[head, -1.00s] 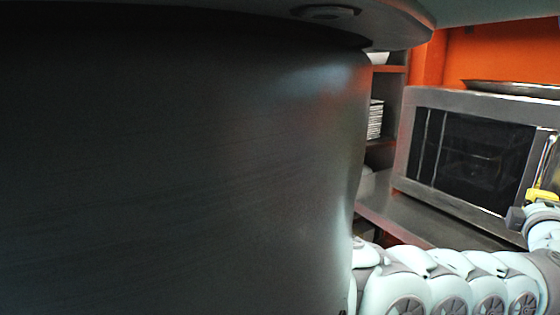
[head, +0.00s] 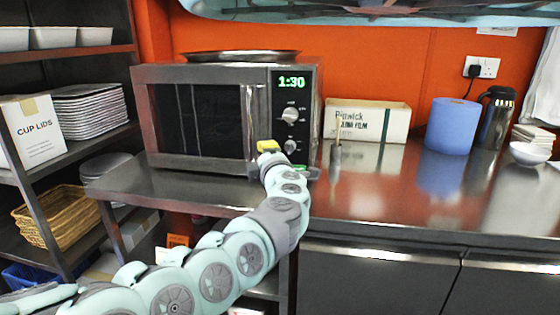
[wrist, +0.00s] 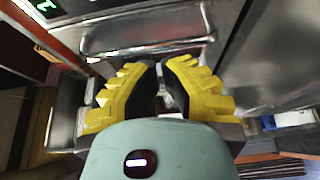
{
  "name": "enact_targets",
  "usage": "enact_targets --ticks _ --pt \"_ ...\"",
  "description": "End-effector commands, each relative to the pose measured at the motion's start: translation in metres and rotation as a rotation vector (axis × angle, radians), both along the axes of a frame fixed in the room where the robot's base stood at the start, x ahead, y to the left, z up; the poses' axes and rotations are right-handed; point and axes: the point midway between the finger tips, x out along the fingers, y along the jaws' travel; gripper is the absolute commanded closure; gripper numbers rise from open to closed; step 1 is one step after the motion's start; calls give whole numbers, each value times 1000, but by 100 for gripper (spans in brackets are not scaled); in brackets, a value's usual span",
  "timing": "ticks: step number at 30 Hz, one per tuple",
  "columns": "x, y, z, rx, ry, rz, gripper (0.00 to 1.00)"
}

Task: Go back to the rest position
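My gripper (head: 268,146) shows in the head view as a small yellow end of my arm. It is in front of the lower right part of the microwave (head: 200,118). In the wrist view, my gripper's two yellow, toothed fingers with dark inner sides (wrist: 160,75) lie close together. A narrow gap seems to show between them, and I see nothing held there. Whether they count as open or shut is unclear. My arm reaches up from the lower left of the head view.
The microwave stands on a steel counter (head: 345,190), a metal tray (head: 240,56) on top. To its right are a film box (head: 366,120), a blue roll (head: 452,126), a dark flask (head: 496,117) and a white bowl (head: 529,153). Shelves (head: 45,195) stand at left.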

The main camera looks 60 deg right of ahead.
Motion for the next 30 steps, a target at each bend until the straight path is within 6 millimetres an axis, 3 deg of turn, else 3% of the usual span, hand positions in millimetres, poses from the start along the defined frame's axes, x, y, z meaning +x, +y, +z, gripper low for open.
enact_targets --ticks 3,9,21,23,26,30 --pt "-22 8 -3 3 7 2 100" --pt "-42 14 -1 2 2 -1 100" --pt "-44 17 0 3 -2 7 100" --pt "-33 20 0 5 -4 33 100" --pt "5 35 1 11 -16 134 100" --pt "86 83 -2 37 -54 369 100"
